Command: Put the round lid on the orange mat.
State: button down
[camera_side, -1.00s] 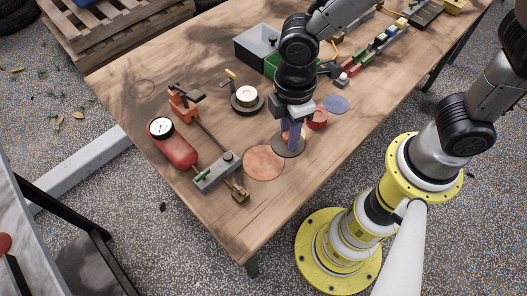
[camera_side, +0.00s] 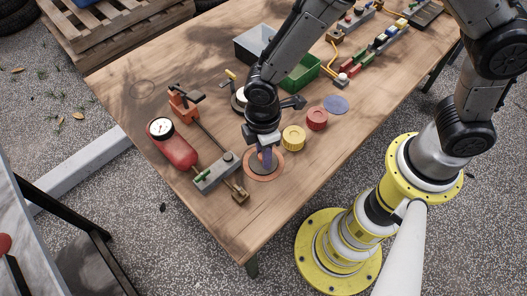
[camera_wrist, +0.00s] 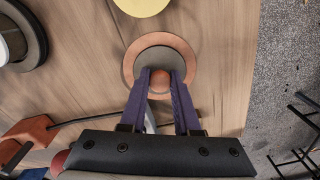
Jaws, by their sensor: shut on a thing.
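The round lid is a dark grey disc with an orange-brown knob, seen in the side view (camera_side: 257,168) and the wrist view (camera_wrist: 160,56). The orange mat is a flat round disc near the table's front, in the side view (camera_side: 281,168) and the wrist view (camera_wrist: 160,38). The lid lies within the mat's outline, with an orange ring showing around it. I cannot tell whether it touches the mat or hovers just above. My gripper (camera_side: 264,158) points down, its purple fingers (camera_wrist: 160,82) shut on the knob. They hide part of the lid and mat.
A blue round mat (camera_side: 336,105) lies behind. To the left are a red tank with a gauge (camera_side: 175,148) and a grey clamp block (camera_side: 217,172). The table's front corner is clear.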

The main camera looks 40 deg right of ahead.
jog(key=shift+f, duration=0.15)
jog(key=c, duration=0.6)
grip_release()
jog(key=shift+c, duration=0.2)
notch_tip(320, 180, up, 13)
jog(key=shift+f, duration=0.2)
jog(key=s+d+r+m+t+y, duration=0.1)
jog(key=s+d+r+m+t, duration=0.2)
jog(key=d+r+m, duration=0.7)
jog(key=s+d+r+m+t+h, duration=0.1)
jog(key=s+d+r+m+t, duration=0.1)
jog(key=s+d, duration=0.7)
jog(key=d+r+m, duration=0.1)
jog(key=d, duration=0.2)
jog(key=shift+m+t, duration=0.4)
